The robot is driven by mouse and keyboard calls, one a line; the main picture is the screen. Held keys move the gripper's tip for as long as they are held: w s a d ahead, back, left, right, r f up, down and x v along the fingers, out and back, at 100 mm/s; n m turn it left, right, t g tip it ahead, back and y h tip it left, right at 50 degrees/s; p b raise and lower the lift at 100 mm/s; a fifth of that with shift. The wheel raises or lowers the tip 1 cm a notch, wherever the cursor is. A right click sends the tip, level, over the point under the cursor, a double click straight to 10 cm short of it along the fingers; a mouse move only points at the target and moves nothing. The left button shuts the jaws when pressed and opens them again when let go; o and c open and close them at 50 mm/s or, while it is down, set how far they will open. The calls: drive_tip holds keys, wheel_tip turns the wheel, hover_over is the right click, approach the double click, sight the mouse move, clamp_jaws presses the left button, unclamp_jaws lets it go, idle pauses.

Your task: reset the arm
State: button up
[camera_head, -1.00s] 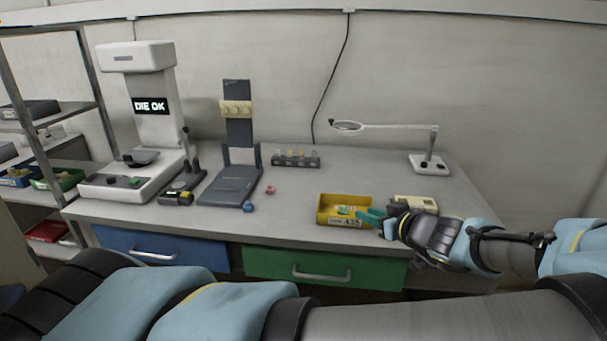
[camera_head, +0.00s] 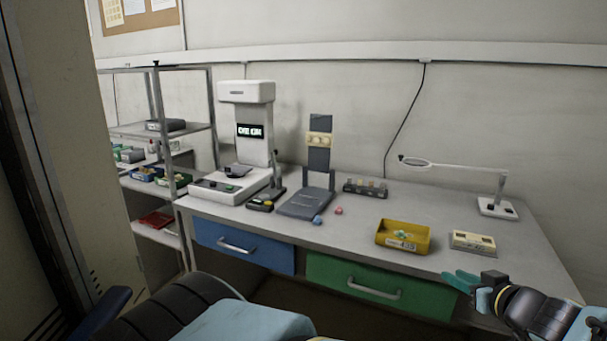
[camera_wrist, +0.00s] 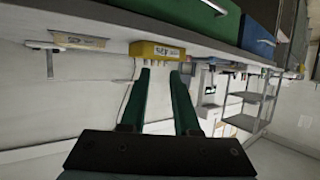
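My gripper (camera_head: 470,283) is at the lower right of the head view, in front of the bench's front edge and apart from everything on the bench. In the wrist view the two green fingers of my gripper (camera_wrist: 160,72) are spread with a clear gap between them and nothing held. The wrist picture is upside down. The yellow bin (camera_head: 403,236) sits on the bench to the left of my gripper. It also shows beyond the fingertips in the wrist view (camera_wrist: 157,50).
The bench (camera_head: 350,227) carries a white machine (camera_head: 254,147) reading "DIE OK", a dark stand (camera_head: 308,201), a cream box (camera_head: 472,241) and a magnifier lamp (camera_head: 498,208). Blue (camera_head: 243,246) and green (camera_head: 380,286) drawers are shut. A metal shelf rack (camera_head: 160,129) stands left.

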drive_tip(key=w+a+f+g+y, duration=0.1)
drive_tip(key=w+a+f+g, duration=0.15)
drive_tip(key=a, duration=0.55)
drive_tip(key=w+a+f+n+g+y, duration=0.1)
drive_tip(key=a+g+y, duration=0.1)
drive_tip(key=a+g, duration=0.35)
drive_tip(key=w+a+f+g+y, duration=0.1)
drive_tip(key=a+g, duration=0.1)
drive_tip(key=a, duration=0.8)
drive_tip(key=s+a+r+m+g+h, duration=0.1)
drive_tip(key=s+a+r+h, duration=0.1)
drive_tip(key=a+r, duration=0.4)
drive_tip(key=s+a+r+m+h, duration=0.2)
drive_tip(key=a+r, duration=0.4)
drive_tip(key=a, duration=0.3)
drive_tip(key=shift+a+m+g+h, duration=0.3)
drive_tip(key=shift+g+h, duration=0.1)
drive_tip(key=shift+h, duration=0.5)
